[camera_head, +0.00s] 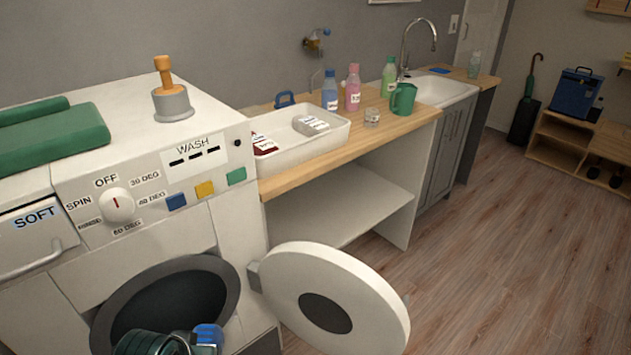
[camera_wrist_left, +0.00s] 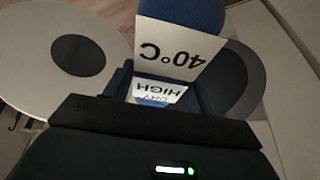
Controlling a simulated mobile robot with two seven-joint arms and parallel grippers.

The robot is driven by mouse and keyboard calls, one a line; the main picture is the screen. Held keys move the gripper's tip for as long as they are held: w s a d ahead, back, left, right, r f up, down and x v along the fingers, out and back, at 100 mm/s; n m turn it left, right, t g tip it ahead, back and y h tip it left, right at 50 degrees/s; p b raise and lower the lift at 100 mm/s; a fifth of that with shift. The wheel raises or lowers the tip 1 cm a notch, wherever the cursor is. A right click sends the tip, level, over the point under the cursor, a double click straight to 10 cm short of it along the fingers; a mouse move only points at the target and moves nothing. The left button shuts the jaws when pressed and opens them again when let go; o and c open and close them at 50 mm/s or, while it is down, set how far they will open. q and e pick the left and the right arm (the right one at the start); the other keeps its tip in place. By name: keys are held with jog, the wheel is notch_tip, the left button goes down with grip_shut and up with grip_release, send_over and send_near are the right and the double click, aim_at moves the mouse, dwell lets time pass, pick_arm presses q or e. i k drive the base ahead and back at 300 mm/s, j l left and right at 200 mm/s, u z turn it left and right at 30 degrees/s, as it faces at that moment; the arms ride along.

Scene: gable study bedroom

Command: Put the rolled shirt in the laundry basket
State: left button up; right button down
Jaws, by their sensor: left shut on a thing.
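A blue rounded roll (camera_wrist_left: 192,14) with a white care label reading 40°C and DRY HIGH shows in the left wrist view; it looks like the rolled shirt. My left gripper (camera_wrist_left: 160,88) is shut on it, and the label hangs between and beyond the fingers. In the head view my left gripper is at the bottom edge, in front of the washer's round opening (camera_head: 150,298). A small bright blue part (camera_head: 208,333) shows there, mostly cut off. The laundry basket is not in view. My right gripper is not in view.
The washer's round door (camera_head: 372,290) stands open to the right. A white tray (camera_head: 335,133) and several bottles stand on the counter. The floor (camera_head: 500,250) at right is clear.

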aim_at(287, 145)
jog(key=z, duration=1.45)
jog(key=i+z, duration=0.25)
jog(key=i, duration=2)
jog(key=i+u, duration=0.15)
jog(key=u, duration=0.25)
jog(key=i+u, duration=0.1)
jog(key=u, duration=0.3)
jog(key=i+l+u, duration=0.1)
jog(key=u, duration=1.85)
